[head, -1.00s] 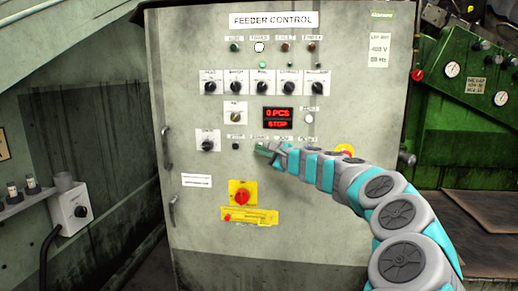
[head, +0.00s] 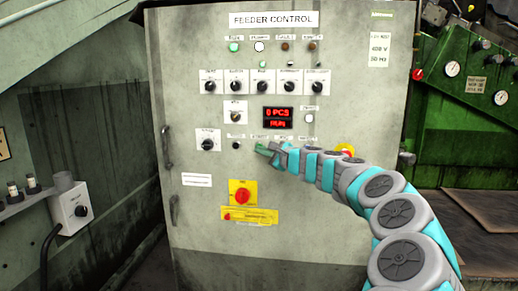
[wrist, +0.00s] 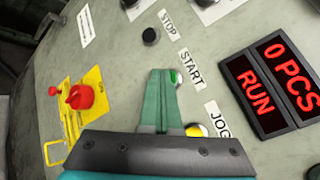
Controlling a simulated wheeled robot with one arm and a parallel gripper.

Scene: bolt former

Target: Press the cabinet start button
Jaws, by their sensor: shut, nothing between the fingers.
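The feeder control cabinet (head: 190,120) stands in front of me. My gripper (head: 262,150) is shut and empty, with its fingertips at the button row. In the wrist view the closed green fingers (wrist: 165,75) reach the green start button (wrist: 176,78), labelled START, and partly cover it. The fingertips look to be touching or very near it. The display (head: 278,118) reads 0 PCS and RUN; it also shows in the wrist view (wrist: 270,82). A green lamp (head: 234,47) at the top left of the lamp row is lit.
The black stop button (wrist: 150,36) and yellow jog button (wrist: 197,130) flank the start button. A red rotary switch (head: 242,196) on a yellow plate sits below. Several black selector knobs line the panel above. Green machinery (head: 460,120) stands at the right.

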